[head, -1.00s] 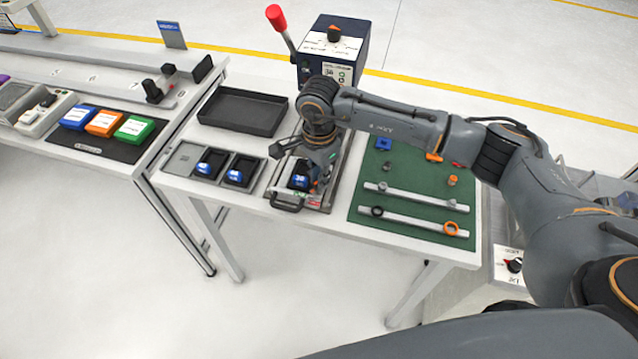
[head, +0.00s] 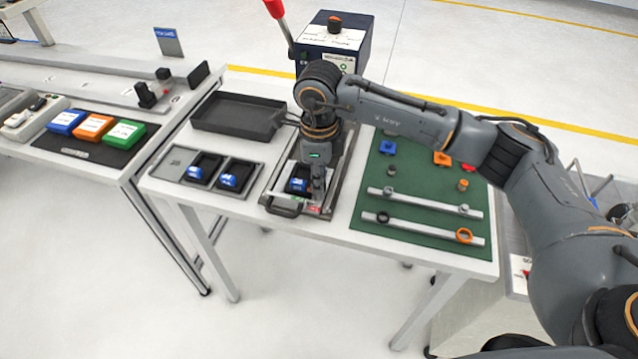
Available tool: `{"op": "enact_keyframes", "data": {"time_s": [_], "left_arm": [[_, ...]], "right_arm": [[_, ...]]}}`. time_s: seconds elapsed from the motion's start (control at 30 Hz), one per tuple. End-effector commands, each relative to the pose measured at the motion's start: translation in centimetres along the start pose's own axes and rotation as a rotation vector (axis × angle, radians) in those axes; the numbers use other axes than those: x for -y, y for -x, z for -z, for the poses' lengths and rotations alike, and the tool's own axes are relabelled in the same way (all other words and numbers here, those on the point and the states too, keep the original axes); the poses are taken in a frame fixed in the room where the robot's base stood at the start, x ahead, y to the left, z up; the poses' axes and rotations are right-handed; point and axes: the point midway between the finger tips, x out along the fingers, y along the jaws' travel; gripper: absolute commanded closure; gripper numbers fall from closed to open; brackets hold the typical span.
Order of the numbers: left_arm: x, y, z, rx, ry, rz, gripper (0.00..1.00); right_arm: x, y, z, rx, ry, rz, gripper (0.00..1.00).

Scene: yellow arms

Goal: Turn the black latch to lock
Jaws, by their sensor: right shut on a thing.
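My right gripper (head: 318,192) points down at the right front part of a grey metal fixture tray (head: 271,205) on the white table. Its fingers are shut beside a dark block with a blue label (head: 298,184) that sits in the tray. A small red and green label (head: 313,208) lies just below the fingertips. The black latch is hidden at the fingertips, so its angle cannot be read; the fingers appear closed on it. My left gripper is not in view.
A blue-grey machine (head: 332,45) with a red-knobbed lever stands behind the fixture. A black tray (head: 238,117) and a two-pocket holder (head: 207,172) are to the left. A green mat (head: 413,190) with rods and small parts lies right.

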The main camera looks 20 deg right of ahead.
Motion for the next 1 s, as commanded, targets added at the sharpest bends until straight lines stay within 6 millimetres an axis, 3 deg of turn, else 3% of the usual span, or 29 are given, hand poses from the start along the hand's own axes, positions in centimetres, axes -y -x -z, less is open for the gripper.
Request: {"op": "enact_keyframes", "data": {"time_s": [0.33,0.8,0.83,1.0], "left_arm": [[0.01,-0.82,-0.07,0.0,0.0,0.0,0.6],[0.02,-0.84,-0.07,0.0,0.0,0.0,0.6],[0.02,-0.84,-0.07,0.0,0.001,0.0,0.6],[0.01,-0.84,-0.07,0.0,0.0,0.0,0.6]], "right_arm": [[0.09,0.11,-0.02,0.002,-0.106,0.003,1.0],[0.09,0.17,-0.03,0.002,-0.117,0.002,1.0],[0.1,0.18,-0.03,0.002,-0.117,0.002,0.81],[0.06,0.12,-0.02,0.002,-0.116,0.001,0.77]]}}
